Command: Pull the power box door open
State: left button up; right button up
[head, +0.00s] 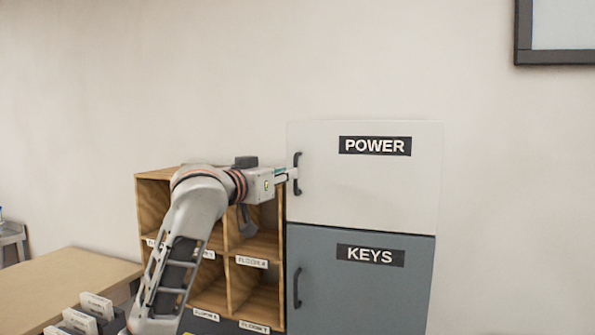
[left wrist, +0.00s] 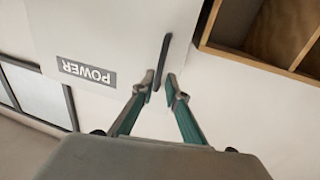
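The power box (head: 365,190) is white, with a black POWER label, and sits above the grey KEYS box. Its door looks shut and flush in the head view. A dark vertical handle (head: 297,174) is at the door's left edge; it also shows in the left wrist view (left wrist: 164,55). My left gripper (head: 288,174) is at this handle. In the left wrist view its two fingertips (left wrist: 161,84) stand on either side of one end of the handle, partly open, with a gap between them. Whether either finger touches the handle is unclear. My right gripper is out of view.
The grey KEYS box (head: 365,295) with its own handle (head: 297,288) is directly below. A wooden pigeonhole shelf (head: 155,205) stands left of the boxes, behind my left arm. A wooden table (head: 70,280) is at lower left.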

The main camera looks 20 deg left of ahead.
aim_at(296, 189)
pick_arm(q)
jog(key=shift+p+x, duration=0.35)
jog(key=shift+x, duration=2.25)
grip_shut()
jog(key=shift+s+d, duration=0.1)
jog(key=shift+s, duration=0.05)
